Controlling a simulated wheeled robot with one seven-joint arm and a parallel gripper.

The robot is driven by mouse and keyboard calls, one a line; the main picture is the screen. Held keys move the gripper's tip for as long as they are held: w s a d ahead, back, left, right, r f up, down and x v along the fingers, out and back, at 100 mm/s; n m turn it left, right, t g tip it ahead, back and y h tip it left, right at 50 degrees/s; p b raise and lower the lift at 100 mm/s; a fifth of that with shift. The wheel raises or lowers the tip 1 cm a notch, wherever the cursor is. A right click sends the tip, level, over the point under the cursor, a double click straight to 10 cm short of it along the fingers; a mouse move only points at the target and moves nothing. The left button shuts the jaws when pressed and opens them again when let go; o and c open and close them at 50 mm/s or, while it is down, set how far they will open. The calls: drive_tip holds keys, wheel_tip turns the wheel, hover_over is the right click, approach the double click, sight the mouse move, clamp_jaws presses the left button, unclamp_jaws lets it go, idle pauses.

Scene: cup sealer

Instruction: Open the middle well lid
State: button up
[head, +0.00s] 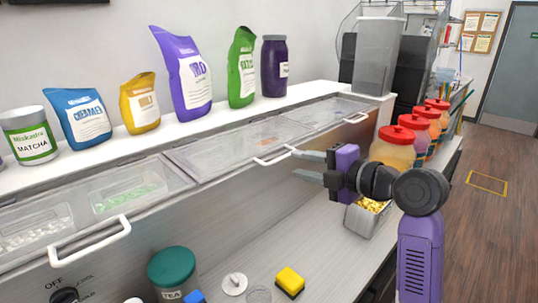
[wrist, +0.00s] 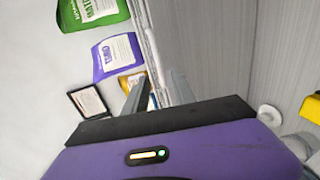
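The middle well lid (head: 225,142) is a clear panel lying flat and closed over its well in the counter. Its white bar handle (head: 275,159) sits at the front edge. My gripper (head: 300,164) is just right of that handle in the head view, its two grey fingers spread apart and pointing left. The upper fingertip overlaps the handle's right end in the picture; I cannot tell whether they touch. In the wrist view the fingers (wrist: 158,88) are also apart, with nothing clearly between them; the handle cannot be made out there.
The left lid (head: 135,185) with its handle (head: 90,241) and the right lid (head: 325,112) lie closed on either side. Bags and tubs stand on the shelf behind. Red-lidded jars (head: 395,146) and a metal bin (head: 366,218) are close to my arm. A yellow sponge (head: 290,281) lies below.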

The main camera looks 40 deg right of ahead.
sight(280, 160)
drive_tip(key=p+x, duration=0.2)
drive_tip(key=x, duration=0.6)
drive_tip(key=shift+s, duration=0.1)
clamp_jaws()
idle(1.3)
